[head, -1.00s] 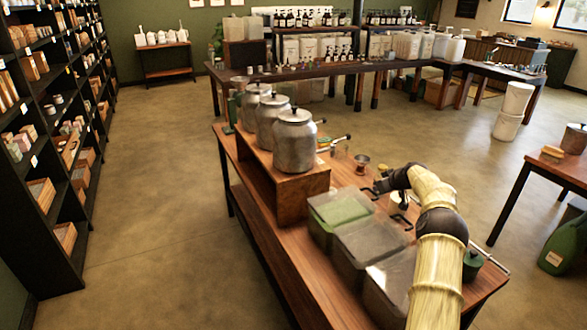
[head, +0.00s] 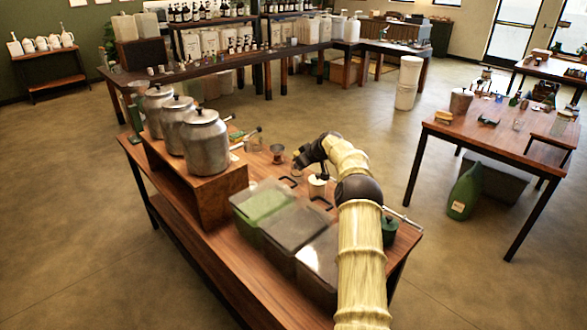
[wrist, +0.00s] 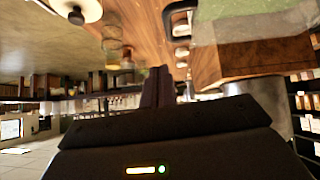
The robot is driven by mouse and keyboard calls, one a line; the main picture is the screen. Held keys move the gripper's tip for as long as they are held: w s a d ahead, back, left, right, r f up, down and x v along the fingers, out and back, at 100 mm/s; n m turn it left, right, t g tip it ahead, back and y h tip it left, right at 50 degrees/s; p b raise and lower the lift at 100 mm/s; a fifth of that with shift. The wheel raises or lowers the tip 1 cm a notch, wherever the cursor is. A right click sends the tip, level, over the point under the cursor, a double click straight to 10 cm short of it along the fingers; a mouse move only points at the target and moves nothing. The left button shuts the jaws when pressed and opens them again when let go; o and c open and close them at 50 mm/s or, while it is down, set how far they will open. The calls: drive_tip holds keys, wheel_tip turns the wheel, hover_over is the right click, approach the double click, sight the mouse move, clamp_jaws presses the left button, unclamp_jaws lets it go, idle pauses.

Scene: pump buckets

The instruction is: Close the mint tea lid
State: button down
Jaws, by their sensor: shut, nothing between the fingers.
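A clear bin with green contents (head: 262,207) is the leftmost of three bins on the wooden table; which bin is the mint tea is not readable. Its clear lid looks roughly flat over the top, but I cannot tell if it is fully seated. A black handle (head: 291,182) sits at its far edge. The green bin's top also shows in the wrist view (wrist: 240,22), with a dark handle (wrist: 174,22). My gripper (head: 300,163) is above the table beyond the bins, apart from the lid. Its dark fingers (wrist: 157,82) are together and empty in the wrist view.
Two more lidded bins (head: 296,228) stand right of the green one. Three metal canisters (head: 205,142) stand on a wooden riser (head: 215,200) to the left. A pale cup (head: 317,187) and a small metal cup (head: 278,152) are near my gripper. A dark green jar (head: 389,231) stands at right.

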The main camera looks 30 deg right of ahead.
drive_tip(key=d+b+v, duration=0.1)
drive_tip(key=b+v, duration=0.1)
drive_tip(key=v, duration=0.6)
drive_tip(key=shift+d+r, duration=0.3)
drive_tip(key=shift+d, duration=0.05)
drive_tip(key=shift+s, duration=0.1)
drive_tip(key=s+a+g, duration=0.2)
drive_tip(key=s+a, duration=0.3)
drive_tip(key=a, duration=0.7)
drive_tip(key=s+a+g, duration=0.2)
drive_tip(key=s+a, duration=0.4)
drive_tip(key=a, duration=0.5)
drive_tip(key=s+a+f+m, duration=0.1)
drive_tip(key=s+a, duration=0.2)
drive_tip(key=s, duration=0.6)
drive_tip(key=s+a+f+m+g+h+p, duration=0.1)
drive_tip(key=s+a, duration=0.2)
drive_tip(key=s, duration=0.7)
drive_tip(key=s+a+f+m+g+h+p, duration=0.1)
drive_tip(key=s+a, duration=0.2)
drive_tip(key=s, duration=0.6)
drive_tip(key=shift+s+f+m, duration=0.3)
drive_tip(key=shift+f+m, duration=0.1)
